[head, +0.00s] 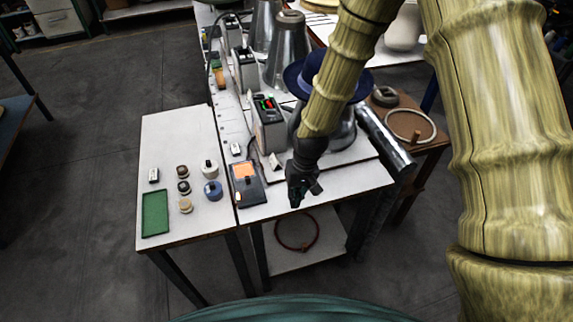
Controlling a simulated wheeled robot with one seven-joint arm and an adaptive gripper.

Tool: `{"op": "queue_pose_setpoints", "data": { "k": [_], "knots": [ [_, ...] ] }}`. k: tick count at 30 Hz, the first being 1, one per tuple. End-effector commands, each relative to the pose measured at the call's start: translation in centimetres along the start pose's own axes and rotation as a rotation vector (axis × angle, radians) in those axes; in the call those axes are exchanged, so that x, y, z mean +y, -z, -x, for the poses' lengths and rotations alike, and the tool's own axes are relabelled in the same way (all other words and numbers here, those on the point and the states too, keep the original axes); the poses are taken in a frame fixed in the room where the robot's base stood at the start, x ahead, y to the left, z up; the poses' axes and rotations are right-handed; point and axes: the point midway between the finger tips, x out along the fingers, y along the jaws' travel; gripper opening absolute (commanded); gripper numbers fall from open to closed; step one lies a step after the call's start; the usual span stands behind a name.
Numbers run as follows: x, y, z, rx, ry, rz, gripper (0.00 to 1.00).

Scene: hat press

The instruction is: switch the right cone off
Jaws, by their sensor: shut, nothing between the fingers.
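The right cone (345,132) is a metal cone on the near end of the white bench, with a dark blue hat (297,82) over it. My arm hides much of both. A grey control box (270,138) stands just left of this cone. Its dark top panel shows small green and red spots; the switch position is too small to tell. My gripper (304,194) is black, points downward and is shut and empty. It hangs over the front edge area of the bench, nearer than the box and to its right, apart from it.
Other metal cones (287,52) and boxes (245,70) line the bench behind. A dark board with an orange pad (244,170) lies left of my gripper. A side table holds a green mat (155,213) and several small pots. A metal cylinder (385,138) lies at the right edge.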

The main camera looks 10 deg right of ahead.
Motion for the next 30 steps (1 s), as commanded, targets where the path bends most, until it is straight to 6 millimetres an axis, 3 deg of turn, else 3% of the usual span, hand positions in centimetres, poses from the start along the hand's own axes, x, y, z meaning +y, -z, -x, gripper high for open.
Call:
{"op": "queue_pose_setpoints", "data": {
  "k": [1, 3, 12, 18, 21, 25, 30],
  "knots": [
    [1.1, -2.1, -2.8, -0.011, 0.000, -0.012, 0.00],
    [2.4, -4.7, -5.7, -0.009, -0.002, -0.031, 0.00],
    [7.9, -16.9, -14.9, 0.002, -0.049, -0.088, 0.00],
    [11.0, -24.3, -17.8, 0.011, -0.103, -0.105, 0.00],
    [12.0, -26.8, -18.3, 0.017, -0.126, -0.106, 0.00],
    [13.0, -28.7, -18.5, 0.021, -0.145, -0.105, 0.00],
    [13.2, -29.3, -18.6, 0.024, -0.152, -0.104, 0.00]
  ]
}}
